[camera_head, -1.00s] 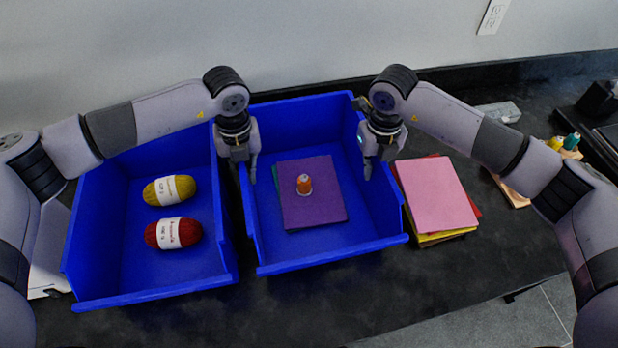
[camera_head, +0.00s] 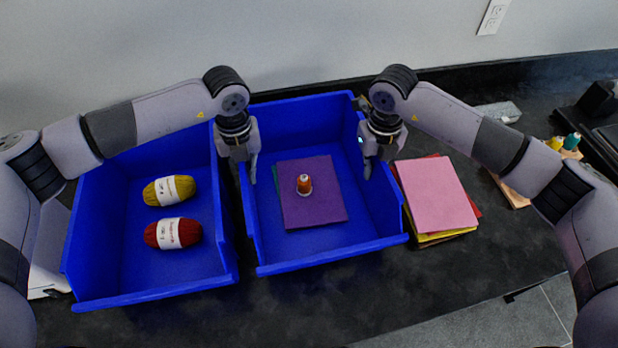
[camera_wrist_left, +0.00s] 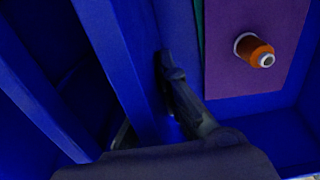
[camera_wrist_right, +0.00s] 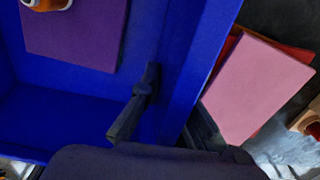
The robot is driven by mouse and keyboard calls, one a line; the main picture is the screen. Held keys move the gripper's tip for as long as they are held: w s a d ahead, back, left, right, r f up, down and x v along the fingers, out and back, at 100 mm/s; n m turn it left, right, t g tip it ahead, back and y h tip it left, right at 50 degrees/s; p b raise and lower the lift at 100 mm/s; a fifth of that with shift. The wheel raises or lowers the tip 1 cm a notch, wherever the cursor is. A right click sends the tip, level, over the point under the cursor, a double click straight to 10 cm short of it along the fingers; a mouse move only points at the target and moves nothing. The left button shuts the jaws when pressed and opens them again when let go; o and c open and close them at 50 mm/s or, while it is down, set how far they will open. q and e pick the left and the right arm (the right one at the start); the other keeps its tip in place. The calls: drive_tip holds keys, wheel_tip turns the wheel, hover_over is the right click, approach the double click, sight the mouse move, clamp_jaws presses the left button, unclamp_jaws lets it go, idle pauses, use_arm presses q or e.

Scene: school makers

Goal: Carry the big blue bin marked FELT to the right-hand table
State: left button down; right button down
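The right-hand of two blue bins (camera_head: 251,225) holds purple felt sheets (camera_head: 330,205) with an orange thread spool (camera_head: 305,184) on top. No FELT marking can be read. My left gripper (camera_head: 240,172) is at this bin's left wall, and my right gripper (camera_head: 376,168) at its right wall. In the left wrist view the left gripper's inner finger (camera_wrist_left: 180,95) lies along the inner wall. In the right wrist view the right gripper's inner finger (camera_wrist_right: 138,100) does likewise. Both appear shut on the walls; their outer fingers are mostly hidden.
The other blue bin (camera_head: 155,292), with yellow yarn (camera_head: 169,190) and red yarn (camera_head: 172,233), stands close at the left. A stack of coloured sheets (camera_head: 437,195) lies close beside the right wall. The wall is behind the dark table (camera_head: 420,290); thread spools (camera_head: 570,141) stand farther right.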

use_arm(q)
drive_tip(key=shift+r, duration=0.2)
use_arm(e)
drive_tip(key=shift+r, duration=0.2)
